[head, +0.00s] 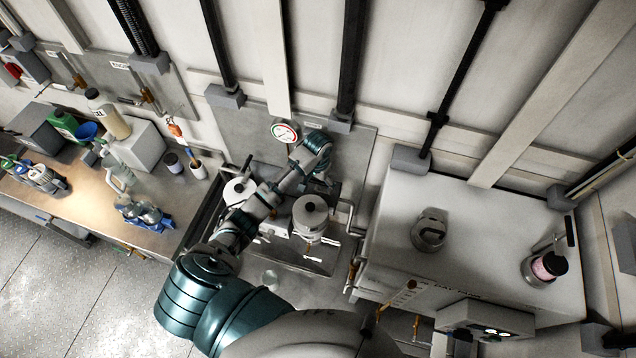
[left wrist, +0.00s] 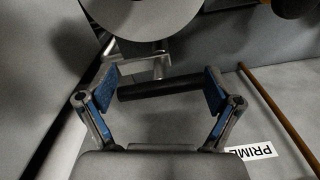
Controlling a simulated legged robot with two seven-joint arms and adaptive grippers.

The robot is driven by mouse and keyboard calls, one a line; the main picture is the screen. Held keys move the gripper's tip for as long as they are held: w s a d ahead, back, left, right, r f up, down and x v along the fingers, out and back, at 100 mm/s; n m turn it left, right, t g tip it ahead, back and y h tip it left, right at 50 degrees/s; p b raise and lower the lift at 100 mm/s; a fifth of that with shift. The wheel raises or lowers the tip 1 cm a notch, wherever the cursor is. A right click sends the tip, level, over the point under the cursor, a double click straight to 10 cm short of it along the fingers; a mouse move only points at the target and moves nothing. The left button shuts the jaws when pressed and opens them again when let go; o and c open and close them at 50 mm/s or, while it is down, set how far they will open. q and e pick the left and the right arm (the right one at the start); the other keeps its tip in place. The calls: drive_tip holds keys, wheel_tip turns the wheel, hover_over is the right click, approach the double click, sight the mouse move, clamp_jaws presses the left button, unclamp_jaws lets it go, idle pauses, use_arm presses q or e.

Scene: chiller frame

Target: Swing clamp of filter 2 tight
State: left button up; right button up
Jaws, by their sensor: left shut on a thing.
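Two pale filter housings with round lids stand side by side on the grey panel in the head view, a left one (head: 240,190) and a right one (head: 310,213). I cannot read which is filter 2. My left arm reaches over between them; its gripper (head: 324,180) is behind the right housing and mostly hidden. In the left wrist view, my left gripper (left wrist: 160,88) has its blue-padded fingers at both ends of a dark clamp bar (left wrist: 160,87), shut on it. A metal bolt (left wrist: 158,62) runs from the bar toward a round grey housing (left wrist: 155,18). My right gripper is not visible.
A pressure gauge (head: 285,132) sits on the wall panel above the filters. A white cabinet (head: 475,230) stands right, with a grey clamp-like part (head: 428,232) and a pink-labelled jar (head: 544,268). A cluttered bench (head: 85,205) lies left. A PRIME label (left wrist: 250,150) is near the gripper.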

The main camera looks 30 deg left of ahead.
use_arm(q)
drive_tip(key=shift+m, duration=0.3)
drive_tip(key=m, duration=0.3)
drive_tip(key=shift+m, duration=0.3)
drive_tip(key=m, duration=0.4)
drive_tip(key=shift+m, duration=0.3)
drive_tip(key=m, duration=0.4)
drive_tip(key=shift+m, duration=2.5)
drive_tip(key=o, duration=0.7)
drive_tip(key=shift+o, duration=0.7)
drive_tip(key=shift+a, duration=0.1)
